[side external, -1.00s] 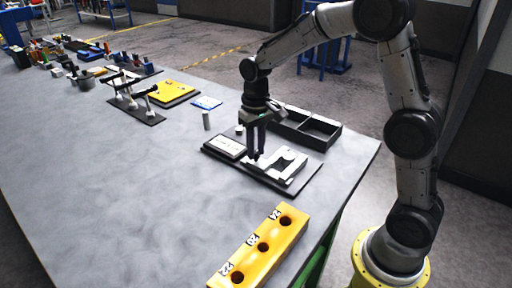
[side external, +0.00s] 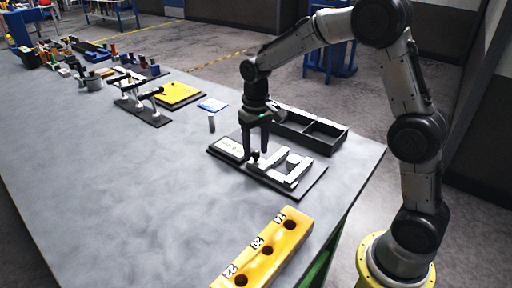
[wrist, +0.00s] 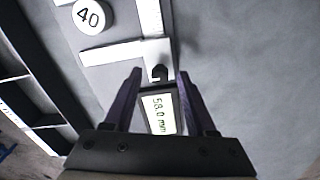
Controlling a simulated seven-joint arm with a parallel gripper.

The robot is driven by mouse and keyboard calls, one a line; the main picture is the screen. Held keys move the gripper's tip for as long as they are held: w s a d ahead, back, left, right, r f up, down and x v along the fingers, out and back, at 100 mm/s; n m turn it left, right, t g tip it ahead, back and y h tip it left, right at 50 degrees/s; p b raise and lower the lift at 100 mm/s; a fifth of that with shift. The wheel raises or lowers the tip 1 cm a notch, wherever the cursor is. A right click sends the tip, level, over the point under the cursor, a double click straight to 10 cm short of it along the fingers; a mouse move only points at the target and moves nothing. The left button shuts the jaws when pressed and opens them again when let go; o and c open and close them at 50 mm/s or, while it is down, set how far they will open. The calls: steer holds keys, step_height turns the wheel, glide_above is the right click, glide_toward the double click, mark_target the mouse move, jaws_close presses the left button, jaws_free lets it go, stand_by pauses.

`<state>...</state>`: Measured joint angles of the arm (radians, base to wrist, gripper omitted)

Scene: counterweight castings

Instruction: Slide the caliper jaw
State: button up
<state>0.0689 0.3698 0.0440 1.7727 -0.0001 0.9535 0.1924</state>
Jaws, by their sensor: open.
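The caliper has a black base plate (side external: 303,191) on the bench, with white bars forming its jaws (side external: 291,178). The jaws also show in the wrist view (wrist: 112,52). A white disc marked 40 (wrist: 89,16) lies beside the bars. A display (wrist: 158,114) reads about 58.0 mm. A small dark knob (wrist: 158,73) sits at the foot of the long bar. My gripper (side external: 256,157) is open, pointing down at the knob. In the wrist view its fingertips (wrist: 160,74) stand either side of the knob, with gaps visible; contact cannot be told.
A black divided tray (side external: 322,140) stands behind the caliper. A yellow block with numbered holes (side external: 262,250) is at the front. A small grey cylinder (side external: 212,124), a blue card (side external: 212,105) and a yellow plate (side external: 180,93) lie farther back.

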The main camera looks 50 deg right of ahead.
step_height(320, 180, up, 14)
stand_by(0.6)
steer(key=shift+f, duration=0.1)
